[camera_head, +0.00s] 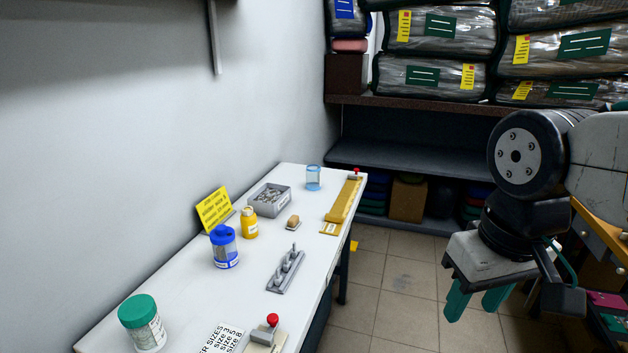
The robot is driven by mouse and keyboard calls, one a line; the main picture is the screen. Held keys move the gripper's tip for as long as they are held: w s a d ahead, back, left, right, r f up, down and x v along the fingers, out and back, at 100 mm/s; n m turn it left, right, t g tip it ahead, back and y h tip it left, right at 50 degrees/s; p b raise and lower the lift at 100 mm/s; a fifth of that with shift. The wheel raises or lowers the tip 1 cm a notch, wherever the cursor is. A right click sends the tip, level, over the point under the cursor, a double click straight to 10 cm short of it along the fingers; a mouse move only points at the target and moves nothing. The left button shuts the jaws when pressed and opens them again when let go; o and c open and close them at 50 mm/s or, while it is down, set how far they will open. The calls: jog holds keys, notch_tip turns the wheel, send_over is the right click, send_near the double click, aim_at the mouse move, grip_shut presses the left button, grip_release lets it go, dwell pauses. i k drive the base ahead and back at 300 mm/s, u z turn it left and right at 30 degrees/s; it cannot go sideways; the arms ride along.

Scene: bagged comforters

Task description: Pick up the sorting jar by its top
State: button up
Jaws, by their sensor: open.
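Several jars stand upright on the white table, and I cannot tell which one is the sorting jar. A clear jar with a blue rim (313,177) stands at the far end. A pale jar with a green lid (143,323) stands at the near left. My gripper (475,304), with teal fingers, is open and empty. It points down at the right, over the floor side, well apart from the table and the jars.
The white table (180,291) runs along the wall. On it are a grey tray (269,199), a yellow sign (215,209), a pegged metal block (286,269), a yellow strip (343,201) and a red-knobbed device (267,335). Shelves with bagged comforters (436,78) stand behind. Tiled floor (392,281) is open between.

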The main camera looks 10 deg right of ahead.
aim_at(313, 171)
jog(key=z, duration=1)
jog(key=i, duration=3.75)
jog(key=u, duration=2.45)
